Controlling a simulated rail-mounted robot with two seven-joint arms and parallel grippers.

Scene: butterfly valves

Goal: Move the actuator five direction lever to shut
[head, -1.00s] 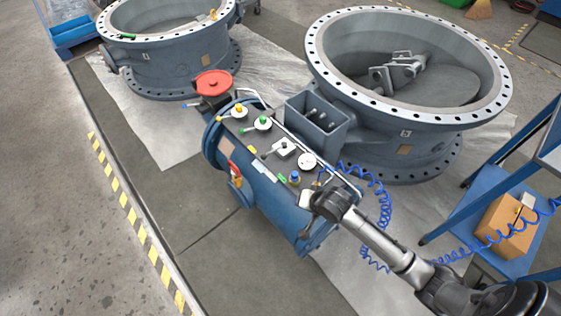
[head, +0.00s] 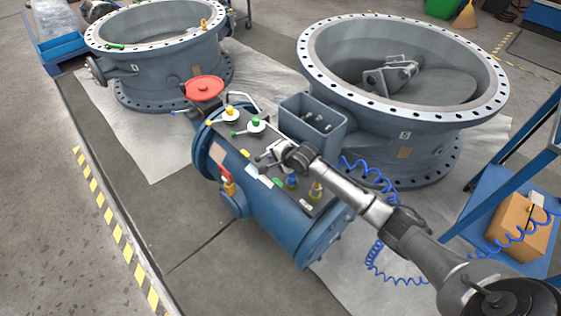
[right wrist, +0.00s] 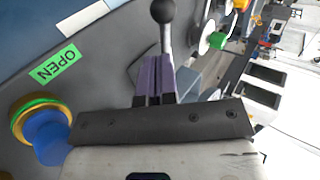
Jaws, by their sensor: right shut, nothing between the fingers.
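The blue actuator (head: 275,218) lies between the two big valves, with levers on its dark grey top panel. The grey ball-tipped lever (head: 261,158) leans left from its block, which my right gripper largely hides; it also shows in the right wrist view as a dark ball on a steel rod (right wrist: 164,14). My right gripper (head: 277,157) is shut and empty at this lever. In the right wrist view its purple fingers (right wrist: 156,68) lie right beside the rod; I cannot tell whether they touch. A green OPEN label (right wrist: 56,64) shows left of them. My left gripper is not in view.
A yellow-knobbed lever (head: 229,113) and a green-knobbed lever (head: 254,126) stand farther up the panel. A red handwheel (head: 204,88) sits at the far end. Blue coiled hoses (head: 372,172) hang by my right arm. The right valve (head: 402,110) stands close behind; floor at left is clear.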

